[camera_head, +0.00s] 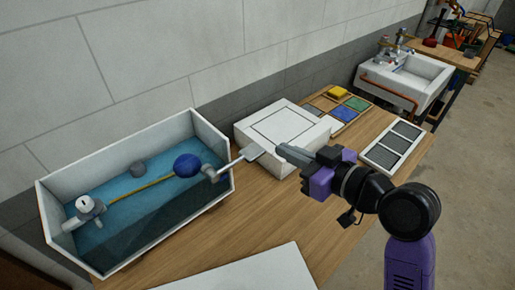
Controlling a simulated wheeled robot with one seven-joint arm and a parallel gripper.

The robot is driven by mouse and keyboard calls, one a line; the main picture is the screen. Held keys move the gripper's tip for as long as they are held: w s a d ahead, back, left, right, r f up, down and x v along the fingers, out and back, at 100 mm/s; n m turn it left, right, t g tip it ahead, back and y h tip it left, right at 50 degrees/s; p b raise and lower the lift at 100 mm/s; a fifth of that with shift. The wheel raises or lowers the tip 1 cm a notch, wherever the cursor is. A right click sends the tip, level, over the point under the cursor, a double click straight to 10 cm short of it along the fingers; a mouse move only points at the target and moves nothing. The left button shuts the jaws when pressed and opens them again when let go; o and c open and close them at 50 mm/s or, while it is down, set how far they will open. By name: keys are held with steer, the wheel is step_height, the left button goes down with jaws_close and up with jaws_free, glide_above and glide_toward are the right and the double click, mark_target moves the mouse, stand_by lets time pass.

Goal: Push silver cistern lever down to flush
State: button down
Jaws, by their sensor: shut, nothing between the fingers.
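The white open cistern (50,222) stands on the wooden bench at the left, with blue water inside. A blue float ball (187,165) on a brass-coloured rod is in it. The silver lever (238,159) sticks out from the cistern's right wall and slants slightly up to a flat paddle end. My gripper (282,150) is shut and empty, coming in from the right. Its fingertips are just right of the paddle in the picture, with a small gap visible. I cannot tell its height over the lever exactly.
A white box (287,122) with a square-outlined top is right behind the lever and fingers. A tray of coloured pads (343,106) and a grey-panelled frame (395,146) lie farther right. A sink (408,79) stands beyond. A white panel (255,273) lies at the front.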

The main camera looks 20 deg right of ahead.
steer(key=p, duration=0.2)
glide_above(258, 155)
steer(key=s, duration=0.1)
step_height(258, 155, down, 2)
steer(key=f, duration=0.1)
steer(key=w+f, duration=0.1)
steer(key=f, duration=0.1)
steer(key=shift+a, duration=0.1)
steer(key=shift+f, duration=0.75)
steer(key=shift+f, duration=0.1)
